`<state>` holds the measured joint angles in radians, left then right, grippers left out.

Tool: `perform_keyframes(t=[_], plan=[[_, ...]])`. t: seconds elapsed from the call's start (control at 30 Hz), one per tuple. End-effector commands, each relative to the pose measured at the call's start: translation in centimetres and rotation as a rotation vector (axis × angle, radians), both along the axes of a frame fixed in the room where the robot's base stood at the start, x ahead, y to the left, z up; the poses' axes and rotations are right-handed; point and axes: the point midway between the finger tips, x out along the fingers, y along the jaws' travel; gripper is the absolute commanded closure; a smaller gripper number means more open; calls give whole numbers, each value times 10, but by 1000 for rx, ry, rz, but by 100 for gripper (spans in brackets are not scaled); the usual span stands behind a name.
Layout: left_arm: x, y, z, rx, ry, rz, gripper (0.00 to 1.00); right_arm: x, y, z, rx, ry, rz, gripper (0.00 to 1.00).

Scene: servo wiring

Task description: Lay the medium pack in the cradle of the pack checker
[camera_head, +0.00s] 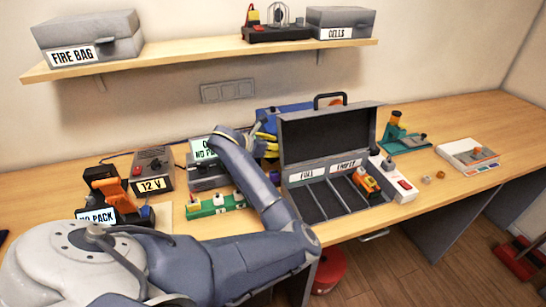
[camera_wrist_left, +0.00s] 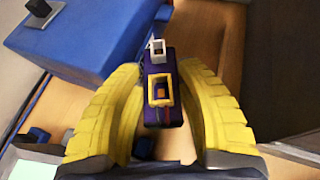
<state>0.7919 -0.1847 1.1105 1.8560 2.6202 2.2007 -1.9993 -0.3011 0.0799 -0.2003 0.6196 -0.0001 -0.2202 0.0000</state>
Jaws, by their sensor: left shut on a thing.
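My left gripper (camera_wrist_left: 162,72) has yellow fingers and is shut on a dark purple pack (camera_wrist_left: 150,112) with a yellow-framed socket and a white connector. In the head view my arm mostly hides the gripper (camera_head: 268,142) and the pack, beside the blue box at the back. I cannot tell the pack's size class. A device with an orange clamp (camera_head: 112,188) and a "NO PACK" display (camera_head: 97,216) stands at the left. Another device with a partly hidden "NO P..." display (camera_head: 203,150) stands behind my arm. I cannot tell which is the pack checker. My right gripper is not in view.
An open grey case (camera_head: 326,128) with "FULL" and "EMPTY" compartments holds an orange item (camera_head: 366,182). A blue box (camera_wrist_left: 95,35) is close to the held pack. A "12 V" unit (camera_head: 152,170) and a green strip (camera_head: 215,205) are nearby.

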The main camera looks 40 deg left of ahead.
Motion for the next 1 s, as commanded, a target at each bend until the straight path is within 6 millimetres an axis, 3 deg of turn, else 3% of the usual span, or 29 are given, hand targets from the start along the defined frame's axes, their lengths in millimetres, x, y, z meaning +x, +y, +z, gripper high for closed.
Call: perform_keyframes(t=[0.5,0.9,0.93,1.0], plan=[[1,-1,-42,0,-3,-1,100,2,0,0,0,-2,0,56],[0,0,-46,1,-2,-1,100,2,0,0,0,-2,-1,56],[0,0,-47,1,0,0,58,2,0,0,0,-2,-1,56],[0,0,-46,1,0,0,50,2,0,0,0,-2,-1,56]])
